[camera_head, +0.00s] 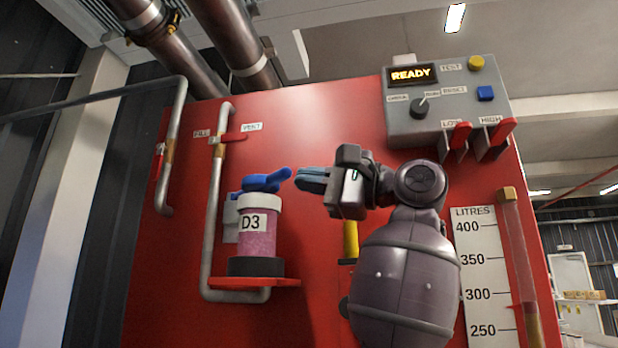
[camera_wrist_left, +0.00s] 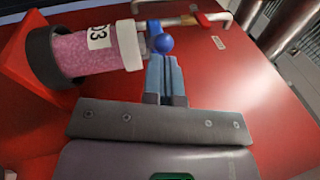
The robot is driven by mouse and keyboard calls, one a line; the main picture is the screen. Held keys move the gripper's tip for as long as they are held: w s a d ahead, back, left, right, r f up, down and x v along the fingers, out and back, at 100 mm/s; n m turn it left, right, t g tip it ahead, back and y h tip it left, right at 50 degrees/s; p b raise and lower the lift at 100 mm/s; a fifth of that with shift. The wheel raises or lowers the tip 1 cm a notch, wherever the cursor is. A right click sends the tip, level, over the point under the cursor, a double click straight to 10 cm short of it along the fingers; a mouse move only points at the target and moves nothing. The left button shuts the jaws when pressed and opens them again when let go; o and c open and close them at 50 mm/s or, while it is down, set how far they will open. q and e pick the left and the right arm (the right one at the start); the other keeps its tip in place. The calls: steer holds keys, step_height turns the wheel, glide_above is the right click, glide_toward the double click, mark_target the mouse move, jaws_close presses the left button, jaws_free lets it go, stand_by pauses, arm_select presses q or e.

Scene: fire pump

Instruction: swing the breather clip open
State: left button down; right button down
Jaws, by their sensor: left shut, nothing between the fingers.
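The blue breather clip (camera_head: 266,182) sits on top of the white-capped breather canister (camera_head: 259,236), which is labelled D3 and holds pink granules. The clip's handle points right and slightly up in the head view. My left gripper (camera_head: 299,176) is shut and empty, its blue fingertips just to the right of the handle's end. In the left wrist view the clip's rounded blue end (camera_wrist_left: 161,43) lies just beyond the fingertips (camera_wrist_left: 164,62). I cannot tell whether they touch. My right gripper is not in view.
The canister stands on a red shelf (camera_head: 282,283) on the red panel. A grey pipe (camera_head: 214,210) with a red-handled valve (camera_head: 229,137) runs left of it. A grey control box (camera_head: 443,100) with red levers is upper right. A litres scale (camera_head: 480,280) is at right.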

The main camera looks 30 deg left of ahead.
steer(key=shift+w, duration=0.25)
